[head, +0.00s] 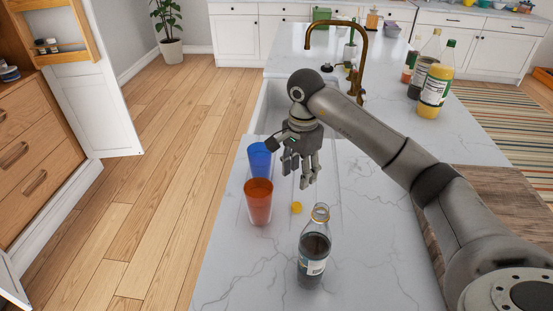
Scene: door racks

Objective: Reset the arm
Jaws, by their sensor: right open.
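My right gripper (300,171) is open and empty, pointing down above the marble counter near the sink. My right arm reaches in from the lower right. The gripper is just right of a blue cup (260,158) and behind an orange cup (258,201). A small yellow cap (296,208) lies on the counter in front of the gripper. An uncapped dark bottle (314,247) stands upright nearer to me. My left gripper is not in the view.
The sink (270,108) with a brass faucet (358,60) is behind the gripper. Several bottles, including a yellow one (434,87), stand at the right of the counter. An open cabinet door (97,95) is at left. The wooden floor (140,200) is clear.

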